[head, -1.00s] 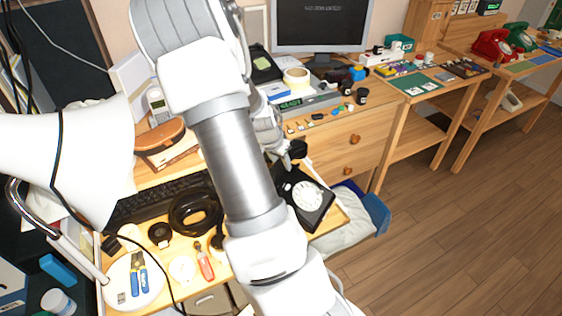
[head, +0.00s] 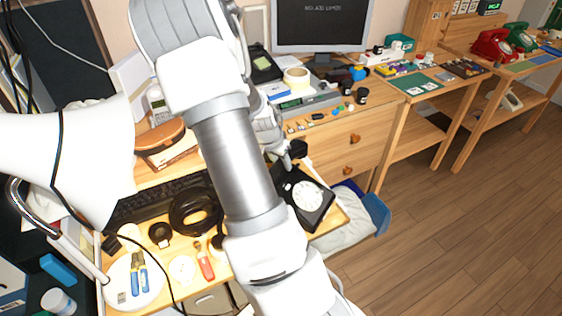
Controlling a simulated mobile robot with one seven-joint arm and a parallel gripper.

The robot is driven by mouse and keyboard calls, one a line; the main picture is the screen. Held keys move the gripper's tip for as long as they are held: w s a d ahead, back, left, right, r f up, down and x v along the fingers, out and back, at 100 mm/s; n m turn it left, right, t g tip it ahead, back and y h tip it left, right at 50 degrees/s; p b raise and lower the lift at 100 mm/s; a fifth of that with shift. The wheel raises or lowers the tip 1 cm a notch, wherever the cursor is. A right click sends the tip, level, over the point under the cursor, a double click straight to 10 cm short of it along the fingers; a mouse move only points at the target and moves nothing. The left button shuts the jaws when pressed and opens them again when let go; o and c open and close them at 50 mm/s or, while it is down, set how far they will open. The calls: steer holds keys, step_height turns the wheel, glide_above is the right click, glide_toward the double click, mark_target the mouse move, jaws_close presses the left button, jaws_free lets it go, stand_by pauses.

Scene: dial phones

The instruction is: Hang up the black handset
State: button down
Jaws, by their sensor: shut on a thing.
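The black dial phone (head: 318,212) with its white dial (head: 307,196) sits on the pulled-out wooden tray, right of my arm. One end of the black handset (head: 299,148) shows just beyond the phone's far edge. My gripper (head: 288,160) is at this handset, shut on it, above or beside the far side of the phone. My forearm hides most of the handset and part of the phone, so I cannot tell whether the handset touches the cradle.
A black coiled cable (head: 196,211), a red-handled screwdriver (head: 204,262) and a keyboard (head: 150,203) lie left of my arm. A white lamp (head: 70,160) stands at the left. Small parts line the desk behind; open floor is at right.

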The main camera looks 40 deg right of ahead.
steer(key=shift+f+b, duration=0.9)
steer(key=shift+f, duration=0.2)
steer(key=shift+r, duration=0.1)
steer(key=shift+c, duration=2)
jaws_free()
steer(key=p+v, duration=0.6)
steer(key=v, duration=1.1)
steer(key=shift+a, duration=0.2)
steer(key=shift+r, duration=0.15)
